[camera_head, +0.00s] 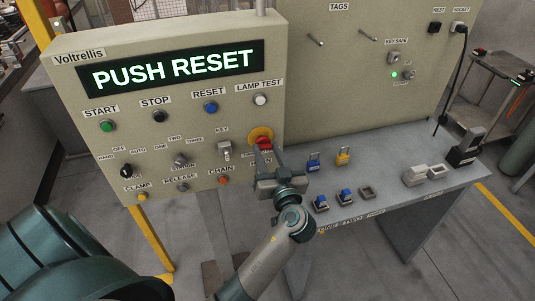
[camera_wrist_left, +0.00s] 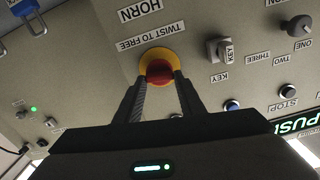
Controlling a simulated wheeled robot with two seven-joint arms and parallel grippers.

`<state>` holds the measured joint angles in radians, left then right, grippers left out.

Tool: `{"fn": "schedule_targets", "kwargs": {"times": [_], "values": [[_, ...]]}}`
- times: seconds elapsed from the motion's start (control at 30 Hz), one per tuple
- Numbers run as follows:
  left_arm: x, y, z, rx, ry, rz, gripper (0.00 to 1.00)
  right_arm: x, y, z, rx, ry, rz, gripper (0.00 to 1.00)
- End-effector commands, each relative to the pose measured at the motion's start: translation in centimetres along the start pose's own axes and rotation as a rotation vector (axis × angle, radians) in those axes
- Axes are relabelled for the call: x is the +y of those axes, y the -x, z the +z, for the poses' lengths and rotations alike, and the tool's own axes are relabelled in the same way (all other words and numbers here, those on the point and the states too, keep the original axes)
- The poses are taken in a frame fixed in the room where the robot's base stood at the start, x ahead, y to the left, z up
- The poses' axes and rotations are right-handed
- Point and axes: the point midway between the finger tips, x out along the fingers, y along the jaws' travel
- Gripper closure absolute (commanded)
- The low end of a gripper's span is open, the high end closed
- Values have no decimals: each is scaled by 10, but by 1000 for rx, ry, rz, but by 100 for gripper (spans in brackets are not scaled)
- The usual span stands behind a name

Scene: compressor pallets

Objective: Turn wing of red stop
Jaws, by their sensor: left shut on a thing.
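The red stop (camera_head: 263,142) is a red knob on a round yellow plate (camera_head: 260,133) at the right edge of the control panel (camera_head: 180,120). In the left wrist view the red stop (camera_wrist_left: 159,72) shows between my fingertips, with the label "TWIST TO FREE" beside it. My left gripper (camera_head: 264,153) is at the panel, its two fingers shut on the red stop. It also shows in the left wrist view (camera_wrist_left: 160,82). A separate wing on the knob cannot be made out; the fingers hide part of it. My right gripper is not in view.
The panel display (camera_head: 172,68) reads "PUSH RESET". Buttons and switches surround the stop, including a key switch (camera_head: 224,150) and a blue reset button (camera_head: 210,107). A grey bench (camera_head: 400,201) to the right holds blue and yellow padlocks (camera_head: 343,156) and small blocks.

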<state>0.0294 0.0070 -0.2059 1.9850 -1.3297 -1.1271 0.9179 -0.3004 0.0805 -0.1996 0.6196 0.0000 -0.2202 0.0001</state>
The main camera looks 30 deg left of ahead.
Motion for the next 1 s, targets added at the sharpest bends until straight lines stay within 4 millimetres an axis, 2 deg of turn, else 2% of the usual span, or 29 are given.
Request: {"fn": "schedule_targets", "kwargs": {"times": [0.5,0.73,1.0], "values": [[1,0,0,-1,-366,-2,87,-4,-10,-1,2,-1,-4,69],[2,0,0,0,-452,-1,87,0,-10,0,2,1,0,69],[2,0,0,1,-470,-1,87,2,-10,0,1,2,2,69]]}}
